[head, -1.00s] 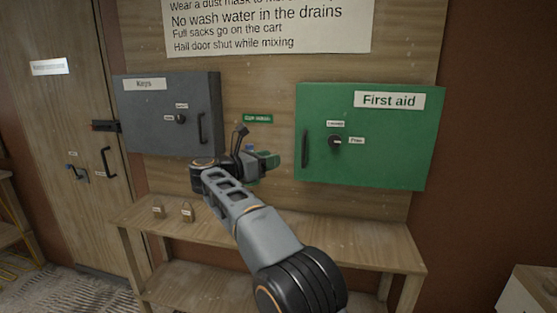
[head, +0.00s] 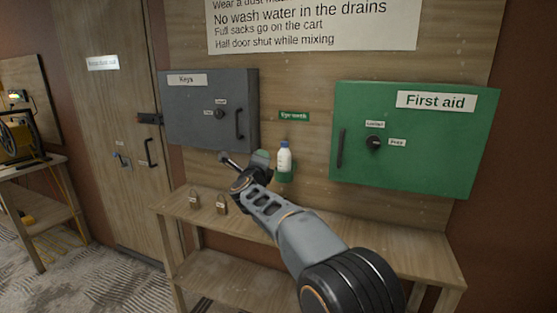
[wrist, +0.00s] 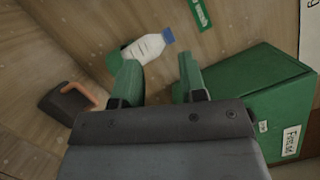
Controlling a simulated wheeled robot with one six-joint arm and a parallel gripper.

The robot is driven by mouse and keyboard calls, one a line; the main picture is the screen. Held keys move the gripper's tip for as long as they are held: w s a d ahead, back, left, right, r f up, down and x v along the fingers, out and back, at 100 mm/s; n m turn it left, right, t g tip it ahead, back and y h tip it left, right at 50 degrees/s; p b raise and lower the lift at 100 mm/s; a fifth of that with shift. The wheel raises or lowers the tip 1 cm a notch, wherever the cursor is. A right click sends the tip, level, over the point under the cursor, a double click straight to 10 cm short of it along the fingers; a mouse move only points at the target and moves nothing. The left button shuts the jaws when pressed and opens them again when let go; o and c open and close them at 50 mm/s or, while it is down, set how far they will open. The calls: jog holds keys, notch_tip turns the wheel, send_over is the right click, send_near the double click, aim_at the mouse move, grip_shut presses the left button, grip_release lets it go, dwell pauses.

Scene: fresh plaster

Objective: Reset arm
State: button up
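My gripper (head: 250,160) is in front of the back board, left of the white eye-wash bottle (head: 284,158), which stands upright in a green holder (head: 286,177). In the wrist view the two green fingers (wrist: 158,78) are apart with nothing held between them. The bottle (wrist: 148,48) shows beyond the fingertips there. My arm reaches up and left from the lower right of the head view, over the wooden bench (head: 345,236).
A grey Keys cabinet (head: 190,125) hangs at left and a green First aid cabinet (head: 415,150) at right, both shut. A wooden door (head: 115,190) is at left, beside a cart (head: 40,195).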

jog(key=s+d+f+n+g+y+p, duration=0.2)
jog(key=s+f+n+g+y, duration=0.75)
jog(key=n, duration=0.95)
jog(key=s+d+f+n+g+h+p, duration=0.1)
jog(key=s+d+f+g+h, duration=0.1)
jog(key=s+d, duration=0.4)
jog(key=s+d+f+n+g+h+p, duration=0.1)
jog(key=s+d, duration=0.6)
jog(key=s, duration=0.7)
jog(key=s+d+f+n+g+h+p, duration=0.1)
jog(key=s+d+f+n+g+h, duration=0.1)
jog(key=s+d, duration=0.4)
jog(key=s+f+g+h, duration=0.1)
jog(key=s+h, duration=0.1)
jog(key=s, duration=0.1)
jog(key=shift+s+d+n+p, duration=0.3)
jog(key=shift+s+p, duration=0.05)
jog(key=shift+s, duration=0.05)
jog(key=shift+o, duration=0.4)
jog(key=shift+f+h, duration=0.1)
jog(key=shift+h, duration=0.15)
jog(key=shift+s, duration=0.1)
